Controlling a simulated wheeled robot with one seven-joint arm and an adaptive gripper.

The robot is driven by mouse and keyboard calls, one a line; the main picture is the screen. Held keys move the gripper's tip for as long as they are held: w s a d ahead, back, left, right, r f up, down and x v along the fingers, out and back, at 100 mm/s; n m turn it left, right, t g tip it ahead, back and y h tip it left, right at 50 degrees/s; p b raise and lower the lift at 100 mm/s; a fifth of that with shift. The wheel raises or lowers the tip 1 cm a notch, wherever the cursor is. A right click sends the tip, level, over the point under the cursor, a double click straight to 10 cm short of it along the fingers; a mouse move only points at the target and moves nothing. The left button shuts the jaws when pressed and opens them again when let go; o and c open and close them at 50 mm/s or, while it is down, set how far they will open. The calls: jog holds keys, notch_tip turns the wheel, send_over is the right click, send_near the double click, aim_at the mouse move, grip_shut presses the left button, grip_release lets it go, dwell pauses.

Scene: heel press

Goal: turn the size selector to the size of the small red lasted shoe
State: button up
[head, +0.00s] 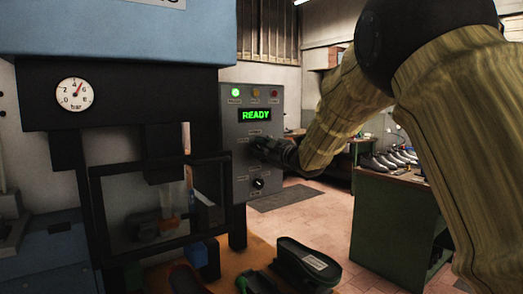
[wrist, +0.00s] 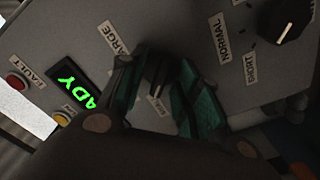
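The size selector (wrist: 158,68) is a dark knob on the grey control panel (head: 237,104). In the wrist view it sits between the green-padded fingers of my gripper (wrist: 160,84), which close in on its sides. A LARGE label shows beside it; its pointer is mostly hidden. In the head view my gripper (head: 268,147) reaches the panel from the right and covers the selector. A dark red shape (head: 187,279), probably the small red lasted shoe, lies at the bottom edge, partly cut off.
A second black knob (head: 258,183) sits below, with NORMAL and SHORT labels. The display (head: 256,115) reads READY under a lit green lamp (head: 235,92). A green shoe (head: 258,281) and a larger black shoe (head: 305,263) lie in front. The press (head: 100,40) stands left.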

jog(key=v, duration=1.2)
